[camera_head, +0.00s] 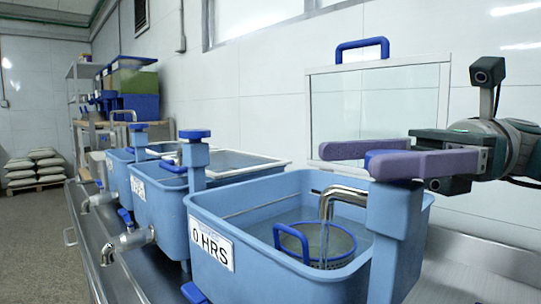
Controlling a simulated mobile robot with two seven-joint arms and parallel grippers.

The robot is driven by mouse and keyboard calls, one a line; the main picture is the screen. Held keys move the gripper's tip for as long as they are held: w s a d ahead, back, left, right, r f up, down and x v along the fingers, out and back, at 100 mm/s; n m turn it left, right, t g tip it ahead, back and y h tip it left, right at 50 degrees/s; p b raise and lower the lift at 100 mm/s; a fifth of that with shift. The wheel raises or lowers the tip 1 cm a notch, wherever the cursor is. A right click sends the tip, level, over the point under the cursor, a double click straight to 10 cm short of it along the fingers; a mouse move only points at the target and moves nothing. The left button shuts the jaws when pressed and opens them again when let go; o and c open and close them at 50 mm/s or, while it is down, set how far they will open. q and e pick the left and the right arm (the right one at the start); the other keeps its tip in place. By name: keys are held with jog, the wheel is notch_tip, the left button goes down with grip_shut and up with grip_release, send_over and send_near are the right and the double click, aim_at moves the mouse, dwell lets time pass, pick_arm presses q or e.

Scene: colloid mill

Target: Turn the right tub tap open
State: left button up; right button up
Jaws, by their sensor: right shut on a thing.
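The right tub (290,268) is light blue, labelled "0 HRS", and holds water. A blue post (396,232) stands at its near right side, and a bent metal spout (343,194) reaches into the tub. My right gripper (347,157), with purple fingers, comes in from the right above the post. It is shut on the blue tap knob (376,156) at the post's top. The fingers hide most of the knob, so its turn angle cannot be told. I cannot see water running from the spout. My left gripper is not in view.
A blue-handled basket (335,243) sits in the right tub. Two more tubs, with blue-knobbed posts (195,134), stand to the left. A clear framed panel (375,108) with a blue handle stands behind. Metal outlets (130,241) stick out in front.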

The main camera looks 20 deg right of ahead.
jog(key=shift+f+n+g+b, duration=0.15)
jog(key=shift+n+g+b, duration=0.3)
jog(key=shift+g, duration=0.35)
jog(key=n+g+b, duration=0.1)
jog(key=g+b, duration=0.1)
jog(key=s+n+g+b, duration=0.1)
jog(key=n+g+b, duration=0.1)
jog(key=b, duration=0.1)
jog(key=shift+f+g+h, duration=0.2)
jog(key=shift+g+h, duration=0.1)
jog(key=shift+h, duration=0.1)
jog(key=shift+s+d+r+n+g+b, duration=0.1)
jog(key=shift+r+n+g+b, duration=0.1)
jog(key=shift+n+g+b, duration=0.35)
jog(key=o, duration=1.3)
jog(key=shift+r, duration=0.1)
